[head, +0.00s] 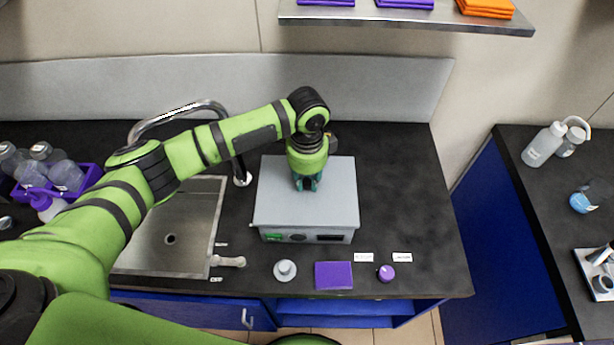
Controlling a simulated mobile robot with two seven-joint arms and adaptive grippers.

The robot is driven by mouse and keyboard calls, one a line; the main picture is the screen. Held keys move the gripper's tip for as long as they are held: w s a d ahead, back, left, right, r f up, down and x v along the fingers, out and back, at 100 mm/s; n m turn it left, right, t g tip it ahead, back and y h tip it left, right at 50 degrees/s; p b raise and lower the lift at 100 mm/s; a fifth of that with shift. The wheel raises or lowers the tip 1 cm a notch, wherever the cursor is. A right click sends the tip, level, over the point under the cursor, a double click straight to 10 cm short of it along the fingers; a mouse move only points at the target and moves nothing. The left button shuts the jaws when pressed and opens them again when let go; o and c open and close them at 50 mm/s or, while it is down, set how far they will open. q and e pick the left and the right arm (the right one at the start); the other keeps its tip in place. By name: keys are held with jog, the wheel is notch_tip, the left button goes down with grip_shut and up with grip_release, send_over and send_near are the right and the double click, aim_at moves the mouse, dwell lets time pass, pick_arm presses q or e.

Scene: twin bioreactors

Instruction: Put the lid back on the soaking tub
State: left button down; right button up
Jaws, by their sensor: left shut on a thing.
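The soaking tub (282,236) is a grey box on the dark counter, with a green panel and a dark display on its front. A flat grey lid (275,200) covers its top from above; I cannot tell whether it rests fully on the rim or is slightly raised. My left gripper (307,184) points down over the middle of the lid and is shut on it, most likely at a handle that the fingers hide. My right gripper is not in view.
A sink (165,255) with a curved faucet (180,112) lies left of the tub, under my left arm. A white knob-like item (285,271), a purple pad (333,275) and a purple cap (386,273) lie in front. The counter right of the tub is clear.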

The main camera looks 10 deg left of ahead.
pick_arm(q)
jog(key=shift+f+p, duration=0.5)
jog(key=shift+p, duration=0.55)
dwell(2.3)
dwell(0.3)
jog(key=c, duration=1)
grip_release()
jog(key=o, duration=0.5)
jog(key=shift+f, duration=0.1)
jog(key=shift+r, duration=3.55)
